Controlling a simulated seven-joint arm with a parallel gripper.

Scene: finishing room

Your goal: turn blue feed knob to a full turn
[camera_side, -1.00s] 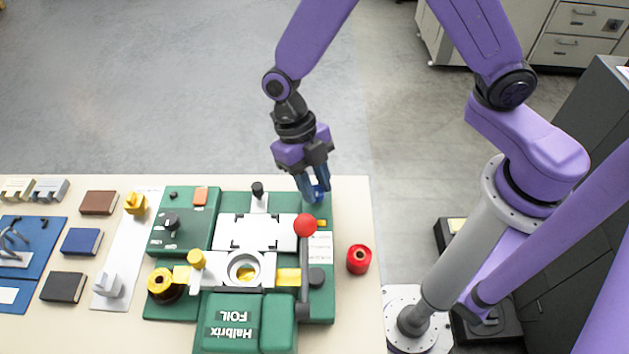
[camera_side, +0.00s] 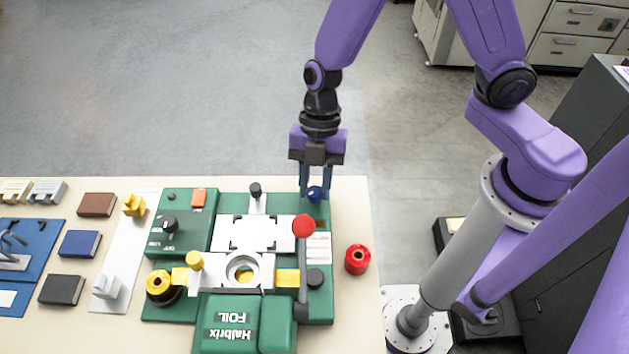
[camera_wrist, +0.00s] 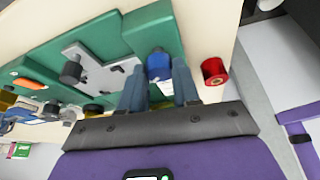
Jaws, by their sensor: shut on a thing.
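The blue feed knob (camera_side: 314,194) sits at the back right corner of the green foil machine (camera_side: 322,275). It also shows in the wrist view (camera_wrist: 158,66), between my fingers. My gripper (camera_side: 316,190) is upright above that corner, its two blue-grey fingers on either side of the knob. It is shut on the knob, which also shows in the wrist view at my fingertips (camera_wrist: 158,78). The fingers hide parts of the knob's sides, and I cannot make out any mark of its angle.
A lever with a red ball (camera_side: 304,226) stands just in front of the knob. A red spool (camera_side: 358,260) is on the bench to the right. A black-topped post (camera_side: 256,190) is to the left. The floor behind the bench is clear.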

